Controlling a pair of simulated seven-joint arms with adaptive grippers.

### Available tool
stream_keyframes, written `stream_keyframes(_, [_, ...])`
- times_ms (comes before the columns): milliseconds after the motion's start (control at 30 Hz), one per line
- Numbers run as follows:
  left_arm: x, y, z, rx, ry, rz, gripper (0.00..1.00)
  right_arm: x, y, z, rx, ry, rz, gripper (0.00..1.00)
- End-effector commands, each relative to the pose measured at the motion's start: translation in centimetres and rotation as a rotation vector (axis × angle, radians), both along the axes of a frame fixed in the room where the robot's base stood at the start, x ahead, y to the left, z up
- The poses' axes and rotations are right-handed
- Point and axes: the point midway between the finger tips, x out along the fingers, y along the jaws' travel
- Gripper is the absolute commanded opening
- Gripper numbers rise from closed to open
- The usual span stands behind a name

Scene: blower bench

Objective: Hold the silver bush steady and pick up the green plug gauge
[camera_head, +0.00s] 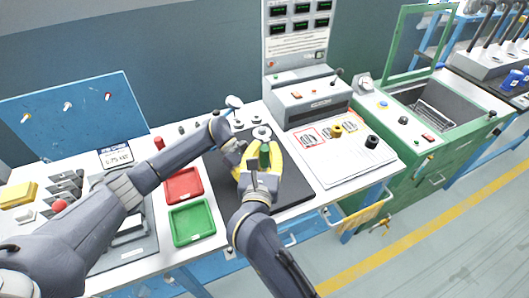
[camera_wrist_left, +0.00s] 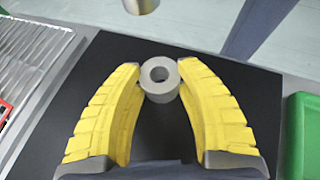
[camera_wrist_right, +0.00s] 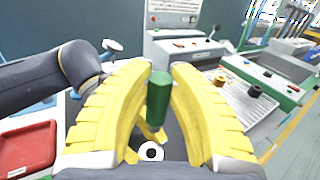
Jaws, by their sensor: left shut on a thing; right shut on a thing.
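The silver bush (camera_wrist_left: 161,79) is a short grey ring with a round bore. In the left wrist view, it sits between the yellow fingertips of my left gripper (camera_wrist_left: 159,85), which is shut on it over a black mat. The green plug gauge (camera_wrist_right: 158,98) stands roughly upright between the yellow fingers of my right gripper (camera_wrist_right: 158,85), which is shut on its green handle. The gauge also shows in the head view (camera_head: 265,154). A metal cylinder end (camera_wrist_left: 141,4) hangs at the top of the left wrist view. In the head view, my left fingertips are largely hidden.
The black mat (camera_head: 292,190) lies under both grippers. A red tray (camera_head: 184,186) and a green tray (camera_head: 193,222) stand left of it. A grey console (camera_head: 310,100) stands behind.

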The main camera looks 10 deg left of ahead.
Motion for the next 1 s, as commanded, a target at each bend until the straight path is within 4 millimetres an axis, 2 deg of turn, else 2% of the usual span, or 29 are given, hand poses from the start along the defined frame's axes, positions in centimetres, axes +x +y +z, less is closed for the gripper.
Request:
stream_keyframes(100, [0.0,0.0,-0.1,0.001,0.001,0.0,0.21,0.0,0.0,0.0,0.0,-0.001,0.0,0.0])
stream_keyframes(133, [0.0,0.0,-0.1,0.001,0.001,0.0,0.39,0.0,0.0,0.0,0.0,-0.001,0.0,0.0])
stream_keyframes(333, [0.0,0.0,0.0,0.0,0.0,0.0,0.63,0.0,0.0,0.0,0.0,-0.001,0.0,0.0])
stream_keyframes(667, [0.2,0.2,0.1,0.001,-0.001,0.0,0.64,0.0,0.0,0.0,0.0,-0.001,0.0,0.0])
stream_keyframes(833, [1.2,1.6,1.0,0.002,-0.002,0.002,0.64,0.0,0.0,0.0,0.0,-0.001,0.0,0.0])
stream_keyframes(1000, [2.7,3.8,2.5,0.003,-0.002,0.002,0.64,0.0,0.0,0.0,0.0,-0.001,0.0,0.0])
